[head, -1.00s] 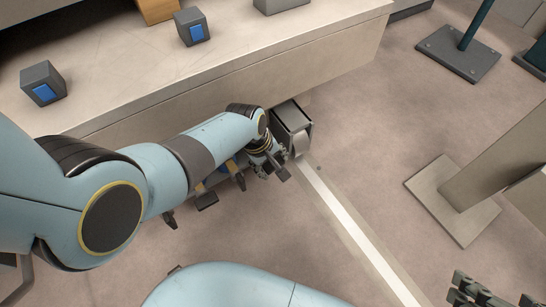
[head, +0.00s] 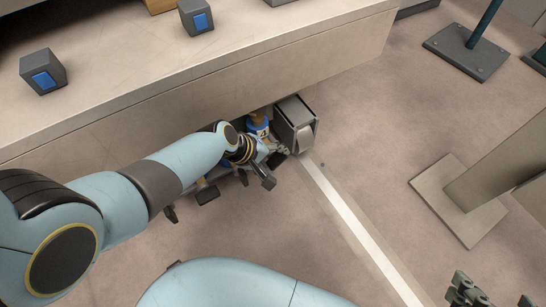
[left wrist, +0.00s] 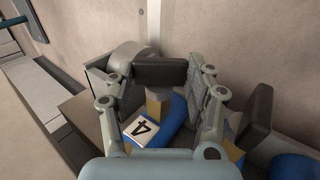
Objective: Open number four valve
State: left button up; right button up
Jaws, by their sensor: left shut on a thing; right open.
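The number four valve has a blue body (left wrist: 172,128), a white label marked 4 (left wrist: 142,130), a brass stem and a black handle (left wrist: 160,72). In the head view its blue and yellow body with a label (head: 259,128) shows under the bench edge, partly hidden by my left wrist. My left gripper (head: 273,155) is at this valve. In the left wrist view its fingers (left wrist: 160,90) stand on both sides of the black handle, shut on it. My right gripper (head: 485,292) is at the bottom right corner, open, partly cut off and away from the valves.
Other black valve handles (head: 208,195) stick out left of my left gripper. A grey metal box (head: 295,122) stands close on its right. The bench (head: 200,95) overhangs behind. Floor (head: 390,130) is open to the right, up to a post on a base plate (head: 455,215).

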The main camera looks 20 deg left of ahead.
aim_at(273, 163)
pick_arm(q)
jog(key=o, duration=1.2)
notch_tip(273, 163, up, 10)
jog(key=shift+s, duration=0.1)
